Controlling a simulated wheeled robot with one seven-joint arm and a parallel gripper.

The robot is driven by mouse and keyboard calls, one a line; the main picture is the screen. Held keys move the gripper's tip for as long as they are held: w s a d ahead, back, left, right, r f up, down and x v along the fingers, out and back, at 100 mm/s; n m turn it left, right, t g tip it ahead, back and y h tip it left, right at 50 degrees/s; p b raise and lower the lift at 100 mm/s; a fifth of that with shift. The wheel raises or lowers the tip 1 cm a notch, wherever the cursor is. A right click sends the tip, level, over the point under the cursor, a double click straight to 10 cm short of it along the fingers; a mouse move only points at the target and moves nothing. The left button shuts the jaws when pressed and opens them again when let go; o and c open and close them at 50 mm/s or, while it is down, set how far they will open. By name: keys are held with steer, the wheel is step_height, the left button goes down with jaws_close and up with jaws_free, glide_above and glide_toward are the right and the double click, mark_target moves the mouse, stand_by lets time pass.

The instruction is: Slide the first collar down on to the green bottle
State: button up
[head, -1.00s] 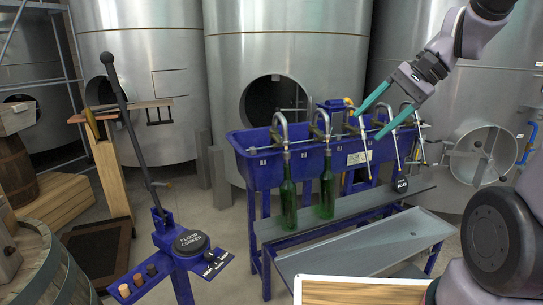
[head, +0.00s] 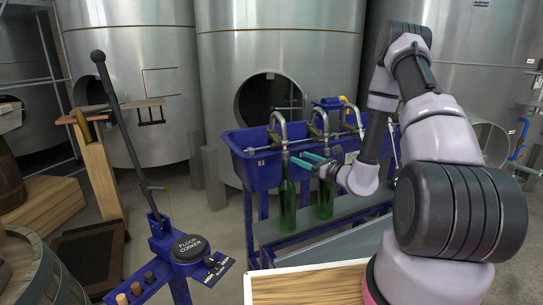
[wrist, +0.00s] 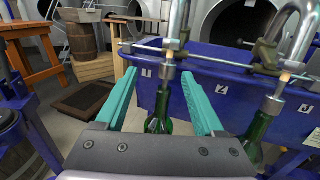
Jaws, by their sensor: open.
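The first collar (wrist: 166,76) is a small silver sleeve on the spout above label 1. The green bottle (wrist: 158,124) stands upright below it, its neck in line with the collar; I cannot tell whether they touch. In the head view the bottle (head: 286,207) stands on the grey shelf under the leftmost spout (head: 279,131). My gripper (wrist: 160,73) is open, its teal fingers on either side of the collar in the wrist view. In the head view my gripper (head: 300,160) is just right of the collar, at about its height. Nothing is held.
A second green bottle (head: 324,198) stands to the right under the second spout (head: 319,125). The blue trough (head: 244,165) runs behind the spouts. A floor corker (head: 188,248) with a tall lever stands at left front. A wooden-topped table (head: 300,287) is at the front.

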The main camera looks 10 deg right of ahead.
mark_target(288, 157)
steer(key=shift+m+t+h, duration=0.3)
steer(key=shift+m+h, duration=0.4)
steer(key=x, duration=0.3)
steer(key=f+x, duration=0.1)
steer(key=x, duration=0.3)
steer(key=f+x, duration=0.1)
steer(key=x, duration=0.3)
steer(key=shift+w+d+f, duration=0.25)
steer(key=shift+d, duration=0.05)
